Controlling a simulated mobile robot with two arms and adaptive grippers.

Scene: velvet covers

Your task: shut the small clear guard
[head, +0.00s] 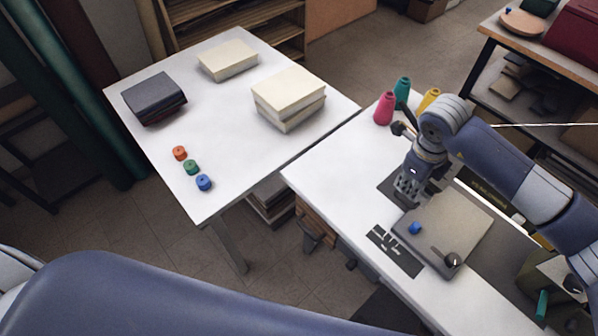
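My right gripper (405,196) reaches in from the right and points down at the far left corner of a flat grey-beige plate (455,228) on the right white table. It is small in the picture, and I cannot tell whether its fingers are open or shut. I cannot make out a clear guard; it may be hidden by the gripper or too small to see. A blue spool (414,228) and a dark round knob (452,260) are on the plate's near side. My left gripper is out of view; only part of my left arm shows.
Pink (384,108), teal (402,92) and yellow (430,99) thread cones stand behind the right gripper. A dark slotted panel (394,249) lies left of the plate. The left table (225,122) holds cream blocks, dark books and small spools, with clear space in the middle.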

